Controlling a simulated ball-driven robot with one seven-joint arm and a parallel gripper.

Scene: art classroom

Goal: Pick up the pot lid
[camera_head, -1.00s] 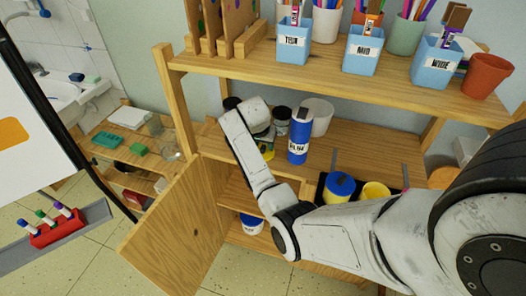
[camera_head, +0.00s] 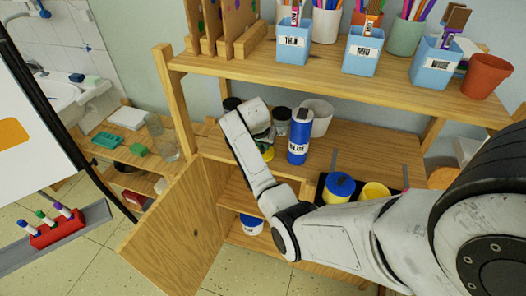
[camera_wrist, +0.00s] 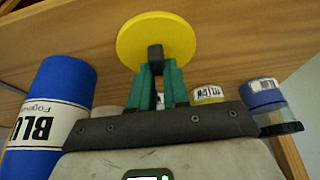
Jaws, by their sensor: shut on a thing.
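The pot lid (camera_wrist: 185,38) is a flat yellow disc with a small dark knob in the wrist view. My gripper (camera_wrist: 157,70) has its green fingers closed on the knob, with the disc just beyond the fingertips. In the head view, a bit of yellow, likely the lid (camera_head: 268,154), shows beside my gripper in the middle shelf space. My wrist hides most of the lid and the fingers there.
A blue bottle (camera_head: 299,136) stands close right of my gripper in the head view, with a white cup (camera_head: 318,113) behind it. Small jars (camera_wrist: 265,93) stand nearby. The upper shelf (camera_head: 330,76) is overhead. A cabinet door (camera_head: 178,226) hangs open below.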

